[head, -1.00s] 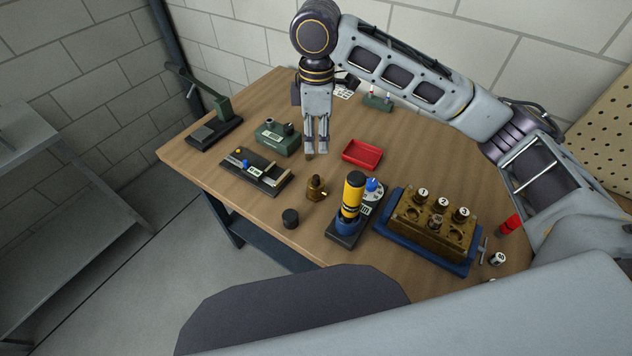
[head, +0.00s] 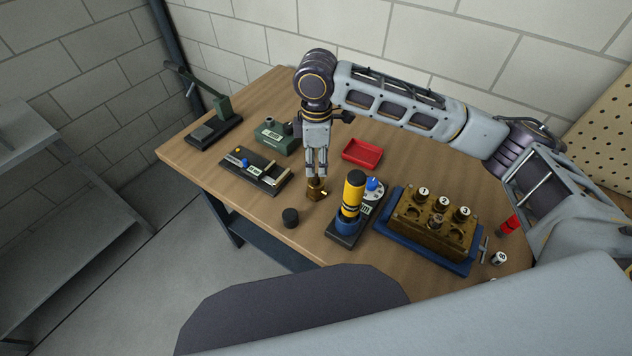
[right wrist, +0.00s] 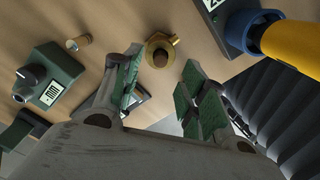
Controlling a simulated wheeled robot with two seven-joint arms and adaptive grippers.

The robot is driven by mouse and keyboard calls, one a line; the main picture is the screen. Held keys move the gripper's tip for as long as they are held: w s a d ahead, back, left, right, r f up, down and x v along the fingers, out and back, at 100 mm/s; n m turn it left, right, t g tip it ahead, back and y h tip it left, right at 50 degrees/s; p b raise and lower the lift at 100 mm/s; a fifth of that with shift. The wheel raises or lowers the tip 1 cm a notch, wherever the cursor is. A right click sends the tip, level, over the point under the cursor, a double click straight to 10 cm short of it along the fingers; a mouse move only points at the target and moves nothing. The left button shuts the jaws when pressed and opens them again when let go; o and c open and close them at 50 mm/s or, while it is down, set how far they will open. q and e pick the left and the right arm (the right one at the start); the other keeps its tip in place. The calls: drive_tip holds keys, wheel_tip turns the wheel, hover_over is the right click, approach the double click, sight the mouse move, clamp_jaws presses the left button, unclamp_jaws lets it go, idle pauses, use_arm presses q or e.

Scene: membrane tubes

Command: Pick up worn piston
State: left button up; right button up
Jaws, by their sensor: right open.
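A small brass body (head: 317,192) with a side spout stands on the table. In the right wrist view it shows from above as a brass ring (right wrist: 153,42) with a brown round plug (right wrist: 160,58) in its middle, which looks like the worn piston. My right gripper (head: 317,175) points down just above the brass body. In the right wrist view its green-padded fingers (right wrist: 164,72) are apart, with the plug between and beyond them and nothing held. I cannot tell whether the fingertips touch anything. My left gripper is not in view.
A yellow cylinder (head: 353,195) on a dark base stands close right of the gripper. A black cap (head: 290,217) is in front. A red tray (head: 362,154), a green box (head: 277,137) and a brass block (head: 434,223) surround it.

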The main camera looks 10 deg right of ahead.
sight(316, 176)
drive_tip(key=shift+a+f, duration=0.1)
drive_tip(key=shift+f, duration=2.5)
clamp_jaws()
